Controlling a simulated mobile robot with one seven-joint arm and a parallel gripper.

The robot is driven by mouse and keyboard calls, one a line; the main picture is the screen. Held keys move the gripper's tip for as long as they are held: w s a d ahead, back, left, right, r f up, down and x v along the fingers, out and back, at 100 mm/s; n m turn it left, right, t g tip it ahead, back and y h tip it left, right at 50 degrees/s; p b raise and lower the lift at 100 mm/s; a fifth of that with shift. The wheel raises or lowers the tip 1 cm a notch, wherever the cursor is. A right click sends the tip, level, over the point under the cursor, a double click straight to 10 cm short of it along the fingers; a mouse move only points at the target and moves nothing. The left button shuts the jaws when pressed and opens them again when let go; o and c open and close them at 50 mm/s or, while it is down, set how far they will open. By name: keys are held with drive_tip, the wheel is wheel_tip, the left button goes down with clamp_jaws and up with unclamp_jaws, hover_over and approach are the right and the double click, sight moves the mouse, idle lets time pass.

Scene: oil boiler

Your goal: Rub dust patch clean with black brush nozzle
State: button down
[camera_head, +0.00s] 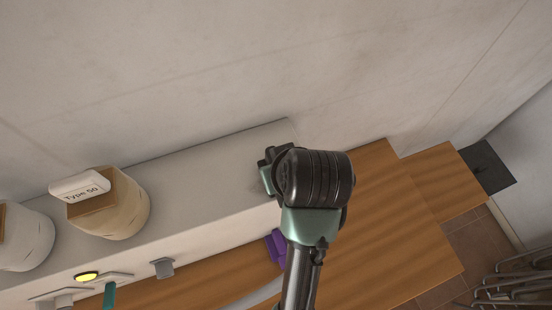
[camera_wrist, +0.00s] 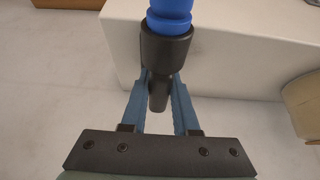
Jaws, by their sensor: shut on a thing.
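In the wrist view my gripper (camera_wrist: 160,108) has its blue fingers shut on the black nozzle (camera_wrist: 166,52). A blue part (camera_wrist: 169,12) joins the nozzle at the top of the picture. No bristles can be made out. The nozzle is over or beside the pale ledge (camera_wrist: 222,48); contact cannot be told. In the head view my wrist is at the right end of the ledge (camera_head: 215,163) and hides the nozzle. A faint greyish smudge (camera_head: 257,186) shows on the ledge just left of my wrist; it may be the dust patch.
A cream round container (camera_head: 122,209) with a white "Type 50" block (camera_head: 80,186) stands on the ledge at left, with another container (camera_head: 24,238) beyond it. A purple thing (camera_head: 273,247) is below the ledge. Wooden surfaces (camera_head: 390,220) lie to the right; a metal rack (camera_head: 515,283) is at lower right.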

drive_tip(key=shift+w+a+p, duration=0.15)
drive_tip(key=shift+w, duration=0.4)
drive_tip(key=shift+w+a+p, duration=0.15)
drive_tip(key=shift+w, duration=0.4)
drive_tip(key=shift+s+d, duration=0.2)
drive_tip(key=shift+s, duration=0.4)
drive_tip(key=shift+s+d, duration=0.2)
drive_tip(key=shift+s, duration=0.4)
drive_tip(key=shift+w+a+f+p, duration=0.1)
drive_tip(key=shift+w+a+p, duration=0.15)
drive_tip(key=shift+w, duration=0.3)
drive_tip(key=shift+w+a+p, duration=0.15)
drive_tip(key=shift+w+p, duration=0.05)
drive_tip(key=shift+w, duration=0.35)
drive_tip(key=shift+s+d, duration=0.2)
drive_tip(key=shift+s, duration=0.4)
drive_tip(key=shift+s+d, duration=0.2)
drive_tip(key=shift+s, duration=0.4)
drive_tip(key=shift+w+a, duration=0.2)
drive_tip(key=shift+w, duration=0.55)
drive_tip(key=shift+s, duration=0.1)
drive_tip(key=shift+s+a+r, duration=0.2)
drive_tip(key=shift+s+a, duration=1.4)
drive_tip(key=shift+a, duration=0.25)
drive_tip(key=shift+s+f, duration=0.1)
drive_tip(key=shift+f, duration=0.1)
